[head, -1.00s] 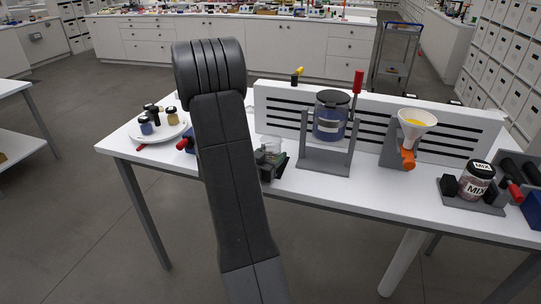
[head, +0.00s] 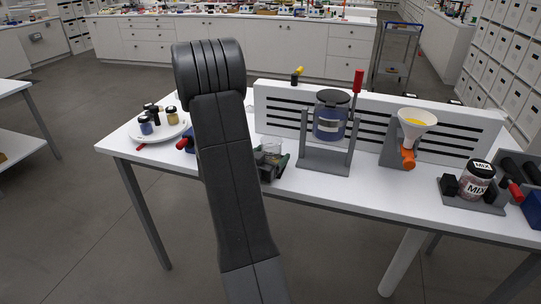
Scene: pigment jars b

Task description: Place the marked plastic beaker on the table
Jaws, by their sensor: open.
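The clear plastic beaker (head: 273,145) stands on the white table (head: 340,181), just right of my dark arm, with its rim showing. Its lower part is hidden by my gripper, and I cannot make out its marking. My gripper (head: 271,162) is open at the near side of the beaker, low over the table. Part of the gripper is behind my arm, and I cannot tell whether a jaw touches the beaker.
A blue jar in a grey stand (head: 331,118) is close on the right, then a funnel holder (head: 417,124) and a MIX jar (head: 477,180). A plate (head: 177,132) with small jars is at left. A slotted white panel (head: 461,140) stands behind.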

